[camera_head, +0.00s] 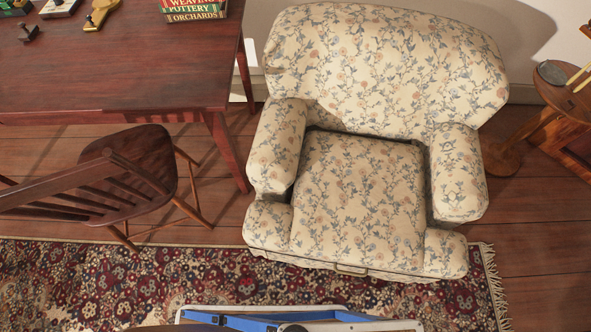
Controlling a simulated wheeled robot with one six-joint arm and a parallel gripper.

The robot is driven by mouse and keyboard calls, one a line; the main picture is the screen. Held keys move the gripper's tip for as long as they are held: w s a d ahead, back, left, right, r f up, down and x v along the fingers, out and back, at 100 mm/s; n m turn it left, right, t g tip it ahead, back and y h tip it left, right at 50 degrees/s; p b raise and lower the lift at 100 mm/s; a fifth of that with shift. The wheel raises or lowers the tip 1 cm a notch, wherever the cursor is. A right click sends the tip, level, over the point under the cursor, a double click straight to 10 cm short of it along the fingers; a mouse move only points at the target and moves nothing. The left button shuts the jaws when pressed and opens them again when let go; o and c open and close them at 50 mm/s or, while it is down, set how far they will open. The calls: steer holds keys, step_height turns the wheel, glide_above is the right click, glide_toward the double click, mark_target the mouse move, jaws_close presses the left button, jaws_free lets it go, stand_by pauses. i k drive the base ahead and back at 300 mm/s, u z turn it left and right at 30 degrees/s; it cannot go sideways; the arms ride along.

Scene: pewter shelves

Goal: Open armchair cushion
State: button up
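The armchair (385,60) stands in the middle right of the head view, upholstered in cream fabric with a blue and orange floral print. Its seat cushion (358,195) lies flat between the two arms, with a dark gap along its back and side edges. A small brass-coloured handle (350,271) sits low at the front edge of the seat. Nothing is touching the cushion or the handle. White, blue and dark parts of my own body show at the bottom edge, in front of the armchair. My gripper cannot be made out in this view.
A red-brown wooden table (150,75) with books (195,10) stands at the left, with a wooden chair (130,165) before it. A small round side table (562,90) stands right of the armchair. A patterned rug (90,285) covers the floor in front.

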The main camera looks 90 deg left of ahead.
mark_target(358, 201)
steer(key=u, duration=2.2)
steer(key=k, duration=0.4)
steer(key=z, duration=1.6)
steer(key=k, duration=1.25)
steer(key=u, duration=1.6)
steer(key=i, duration=0.5)
steer(key=u, duration=0.05)
